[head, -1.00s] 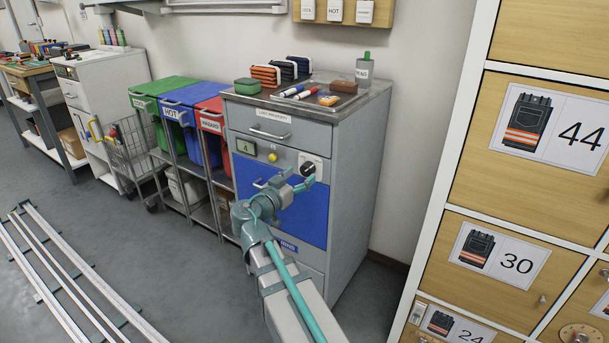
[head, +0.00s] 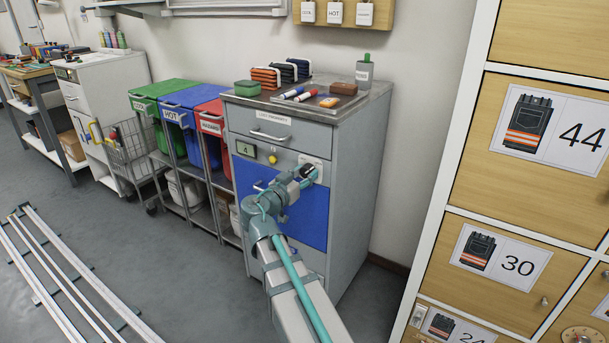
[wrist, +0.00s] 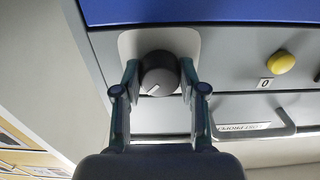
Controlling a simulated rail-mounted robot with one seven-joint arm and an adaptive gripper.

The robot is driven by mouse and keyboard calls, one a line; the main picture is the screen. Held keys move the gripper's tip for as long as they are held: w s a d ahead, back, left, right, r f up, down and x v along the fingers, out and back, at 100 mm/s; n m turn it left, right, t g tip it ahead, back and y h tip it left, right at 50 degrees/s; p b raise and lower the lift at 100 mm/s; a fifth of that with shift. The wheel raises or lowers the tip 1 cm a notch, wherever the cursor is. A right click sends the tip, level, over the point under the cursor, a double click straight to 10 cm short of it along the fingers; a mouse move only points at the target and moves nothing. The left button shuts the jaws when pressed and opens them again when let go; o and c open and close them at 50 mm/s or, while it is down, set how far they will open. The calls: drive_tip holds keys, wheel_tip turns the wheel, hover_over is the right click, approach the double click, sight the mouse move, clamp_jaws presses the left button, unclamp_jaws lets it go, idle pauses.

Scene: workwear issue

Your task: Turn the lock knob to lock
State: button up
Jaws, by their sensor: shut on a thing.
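The pointer line slants towards the lower left in that view. In the head view my gripper (head: 310,177) reaches the plate at the upper right of the cabinet's blue door (head: 312,222), and the knob is partly hidden by the fingers.
A yellow button (head: 273,159) and a small display (head: 246,149) sit left of the knob. Above is a drawer with a handle (head: 270,136). Pens and boxes lie on the cabinet top (head: 345,101).

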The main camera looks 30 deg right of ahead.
drive_tip(key=shift+n, duration=0.3)
drive_tip(key=n, duration=0.3)
drive_tip(key=shift+p, duration=0.3)
drive_tip(key=n+p, duration=0.1)
drive_tip(key=n, duration=0.4)
drive_tip(key=shift+s+r+p, duration=0.1)
drive_tip(key=shift+r+p, duration=0.05)
drive_tip(key=shift+p, duration=0.2)
drive_tip(key=n+p, duration=0.3)
drive_tip(key=n, duration=0.2)
drive_tip(key=shift+n+p, duration=1.4)
drive_tip(key=shift+n, duration=0.7)
drive_tip(key=o, duration=1.2)
drive_tip(key=shift+c, duration=0.2)
